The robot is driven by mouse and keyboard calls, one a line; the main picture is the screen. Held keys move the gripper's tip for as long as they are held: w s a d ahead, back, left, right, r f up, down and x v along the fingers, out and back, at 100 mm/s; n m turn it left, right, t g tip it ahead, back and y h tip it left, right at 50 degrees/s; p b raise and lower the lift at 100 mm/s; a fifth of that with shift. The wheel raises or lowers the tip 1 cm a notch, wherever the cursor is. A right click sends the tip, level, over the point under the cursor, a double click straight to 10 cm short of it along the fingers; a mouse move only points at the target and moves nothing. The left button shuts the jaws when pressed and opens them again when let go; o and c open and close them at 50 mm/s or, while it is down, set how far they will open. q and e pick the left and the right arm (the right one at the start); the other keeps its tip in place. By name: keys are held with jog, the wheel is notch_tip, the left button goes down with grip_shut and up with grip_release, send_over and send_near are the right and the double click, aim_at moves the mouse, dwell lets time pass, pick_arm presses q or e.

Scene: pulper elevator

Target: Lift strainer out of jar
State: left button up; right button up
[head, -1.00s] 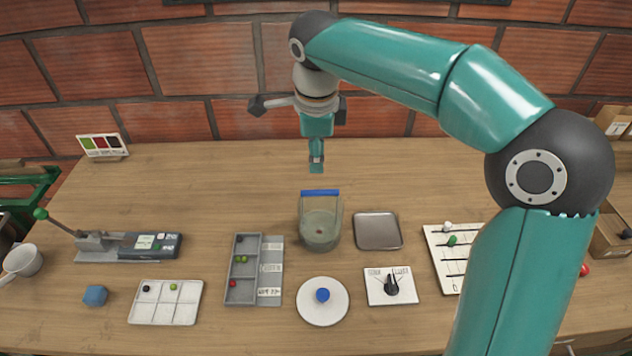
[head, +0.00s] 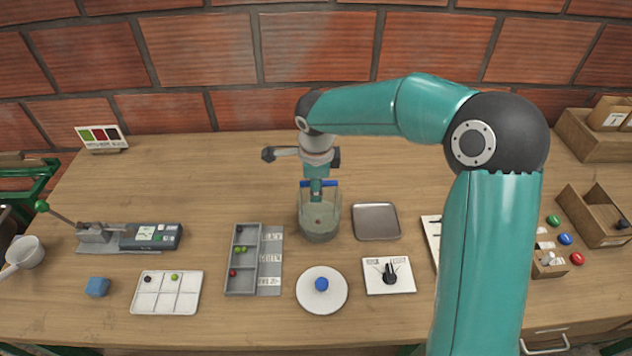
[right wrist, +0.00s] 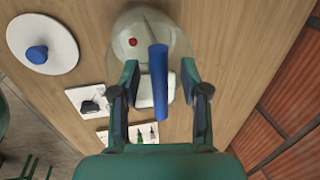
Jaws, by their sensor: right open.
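The jar (head: 320,226) is clear and stands on the bench, with a small red thing low inside it. The strainer's blue handle (head: 306,184) spans the top of the jar; the strainer's body inside is hard to make out. In the right wrist view the blue handle (right wrist: 159,82) runs between the two fingers of my right gripper (right wrist: 158,80). The right gripper (head: 316,190) is open, with a finger on each side of the handle and gaps showing. My left gripper is not in view.
A grey metal tray (head: 376,221) lies right of the jar. A white plate with a blue knob (head: 321,284) is in front. The bench behind the jar is clear.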

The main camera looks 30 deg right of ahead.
grip_shut()
jog(key=shift+r, duration=0.1)
dwell(0.3)
